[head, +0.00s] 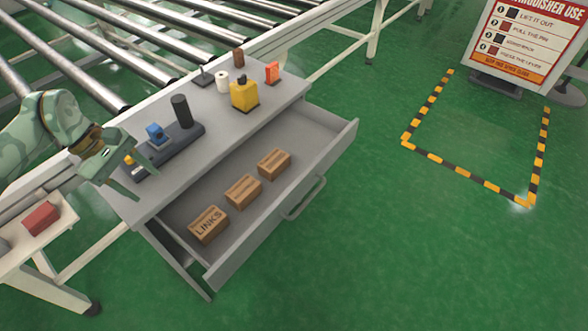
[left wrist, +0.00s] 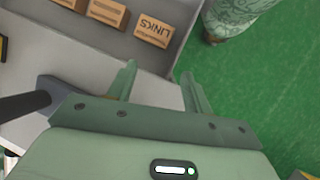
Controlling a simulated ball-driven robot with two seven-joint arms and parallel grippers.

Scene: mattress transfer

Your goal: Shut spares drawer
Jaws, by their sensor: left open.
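The spares drawer (head: 336,143) is pulled out of the grey cabinet (head: 217,117) in the head view. My left gripper (head: 139,184) is open and empty above the left end of the cabinet top, apart from the drawer front. My right gripper is not in view.
On the cabinet top stand a dark tray (head: 170,150) with a black cylinder, a yellow canister (head: 244,95) and an orange item (head: 272,72). A roller conveyor (head: 150,40) runs behind. A red block (head: 40,218) lies on a side shelf. Green floor before the drawer is clear.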

